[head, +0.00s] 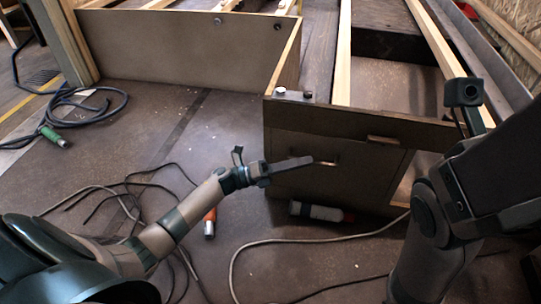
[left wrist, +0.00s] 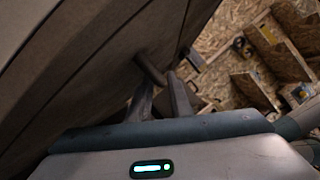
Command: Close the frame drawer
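The wooden frame's drawer (head: 350,185) has a dark brown front with a small handle (head: 325,163), below a top board. The handle also shows as a short dark bar in the left wrist view (left wrist: 150,69). My left gripper (head: 308,162) reaches in from the left, with its tips at the handle. In the left wrist view its two fingers (left wrist: 160,85) stand apart near the bar; whether they touch it I cannot tell. My right gripper (head: 472,112) is high at the right, in front of the frame, and its fingers are not clear. How far the drawer stands out is hard to judge.
Loose cables (head: 255,243) cross the floor. Coiled hose (head: 95,105) lies at the left.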

